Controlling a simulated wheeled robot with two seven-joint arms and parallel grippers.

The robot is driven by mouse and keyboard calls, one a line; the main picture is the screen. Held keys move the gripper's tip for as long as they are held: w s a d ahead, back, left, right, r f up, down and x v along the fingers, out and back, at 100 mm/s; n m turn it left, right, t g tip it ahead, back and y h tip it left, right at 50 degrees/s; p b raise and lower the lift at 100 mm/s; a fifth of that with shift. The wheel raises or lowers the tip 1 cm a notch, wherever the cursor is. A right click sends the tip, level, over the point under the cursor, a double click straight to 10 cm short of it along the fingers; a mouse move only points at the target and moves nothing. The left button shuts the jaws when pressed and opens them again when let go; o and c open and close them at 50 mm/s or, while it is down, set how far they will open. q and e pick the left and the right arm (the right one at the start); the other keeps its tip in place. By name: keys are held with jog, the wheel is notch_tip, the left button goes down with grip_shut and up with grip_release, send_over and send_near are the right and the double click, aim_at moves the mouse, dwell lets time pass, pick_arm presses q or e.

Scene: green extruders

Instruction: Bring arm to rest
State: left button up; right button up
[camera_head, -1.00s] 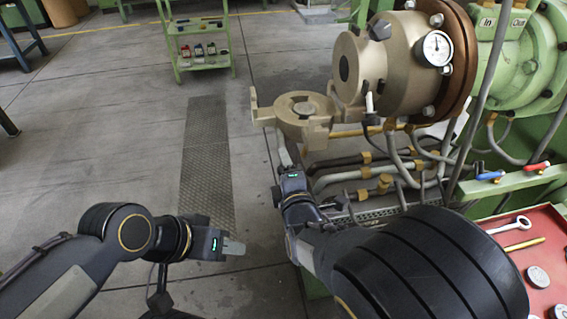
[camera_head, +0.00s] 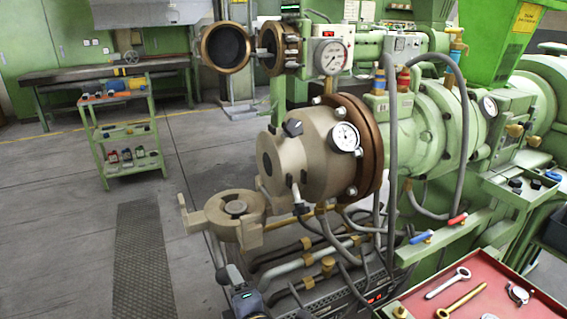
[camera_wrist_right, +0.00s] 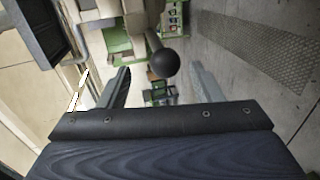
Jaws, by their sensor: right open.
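My right gripper (camera_head: 218,248) is at the lower middle of the head view, just below the open beige ring clamp (camera_head: 235,208) on the extruder's front. Its fingers are partly hidden by the clamp. In the right wrist view the right gripper (camera_wrist_right: 162,85) is open, its two fingers apart. A black ball knob (camera_wrist_right: 163,63) shows between and beyond the fingers; I cannot tell whether anything touches it. My left gripper is out of view.
The green extruder (camera_head: 430,130) with its beige head (camera_head: 295,160), hoses and pipes fills the right. A red tray (camera_head: 420,298) with tools is at the lower right. A green cart (camera_head: 130,135) stands at the back left. The floor at the left is clear.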

jog(key=s+d+r+m+g+h+p, duration=0.1)
jog(key=d+r+m+g+p, duration=0.15)
jog(key=d+m, duration=0.55)
jog(key=s+d+r+m+g+p, duration=0.1)
jog(key=d+r+m+g, duration=0.2)
jog(key=d+m, duration=0.55)
jog(key=s+d+r+m+g+h+p, duration=0.1)
jog(key=s+d+m+g+h+p, duration=0.1)
jog(key=s+d+m, duration=0.7)
jog(key=s+d+h, duration=0.1)
jog(key=s+d, duration=0.6)
jog(key=d, duration=0.1)
jog(key=shift+s+r+p, duration=0.25)
jog(key=shift+s+p, duration=0.05)
jog(key=shift+p, duration=0.05)
jog(key=shift+g, duration=0.25)
